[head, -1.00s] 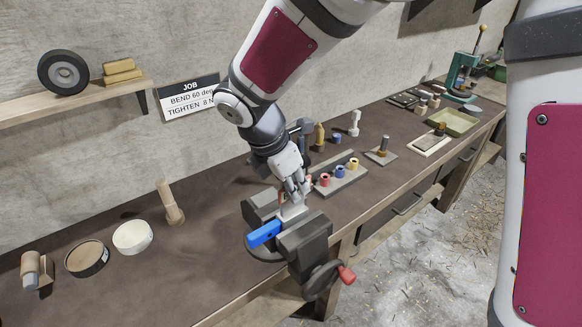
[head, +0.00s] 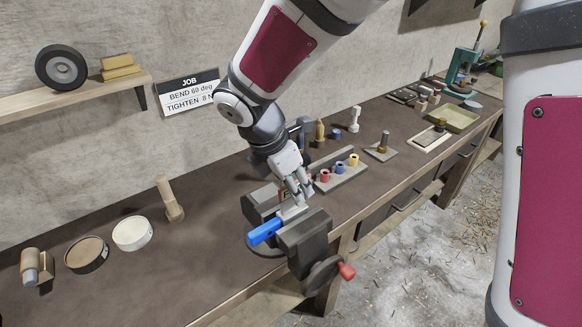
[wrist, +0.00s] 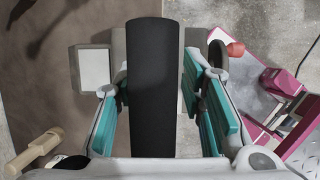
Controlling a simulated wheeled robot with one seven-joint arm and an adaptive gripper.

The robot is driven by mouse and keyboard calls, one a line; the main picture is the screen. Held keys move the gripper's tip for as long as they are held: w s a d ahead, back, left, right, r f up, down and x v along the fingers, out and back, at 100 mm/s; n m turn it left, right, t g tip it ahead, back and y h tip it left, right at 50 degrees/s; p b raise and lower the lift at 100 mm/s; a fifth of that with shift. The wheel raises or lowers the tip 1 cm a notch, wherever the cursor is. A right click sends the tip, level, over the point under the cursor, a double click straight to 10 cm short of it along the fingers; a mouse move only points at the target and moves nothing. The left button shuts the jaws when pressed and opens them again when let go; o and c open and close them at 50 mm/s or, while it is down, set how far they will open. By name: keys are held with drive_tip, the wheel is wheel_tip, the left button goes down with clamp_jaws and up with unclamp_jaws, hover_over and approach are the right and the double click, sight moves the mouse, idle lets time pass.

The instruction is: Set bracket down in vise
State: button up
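The vise (head: 303,236) has dark jaws and stands at the bench's front edge, its handle ending in a red knob (head: 347,271). A light grey metal piece, apparently the bracket (head: 291,212), sits low between the jaws. A blue bar (head: 264,232) sticks out beside it toward the left. My gripper (head: 301,199) is just above the jaws, pointing down. In the wrist view its teal finger pads (wrist: 163,108) stand apart, either side of a dark upright shape (wrist: 151,85), with narrow gaps. I cannot tell what that shape is. The bracket's lower end is hidden.
A block with red, blue and yellow collars (head: 340,172) stands close behind the vise.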

drive_tip(key=v, duration=1.1)
drive_tip(key=s+d+r+m+y+b, duration=0.1)
drive_tip(key=s+d+r+m, duration=0.3)
drive_tip(key=d+m, duration=0.65)
drive_tip(key=s+d+f+m+t+y+b, duration=0.1)
drive_tip(key=s+d+m+t+y, duration=0.1)
drive_tip(key=s+d+m, duration=0.6)
drive_tip(key=s+m+t, duration=0.1)
drive_tip(key=m, duration=0.5)
drive_tip(key=shift+s+d+f+b, duration=0.25)
drive_tip(key=shift+d+f+b, duration=0.05)
drive_tip(key=shift+d+b, duration=0.1)
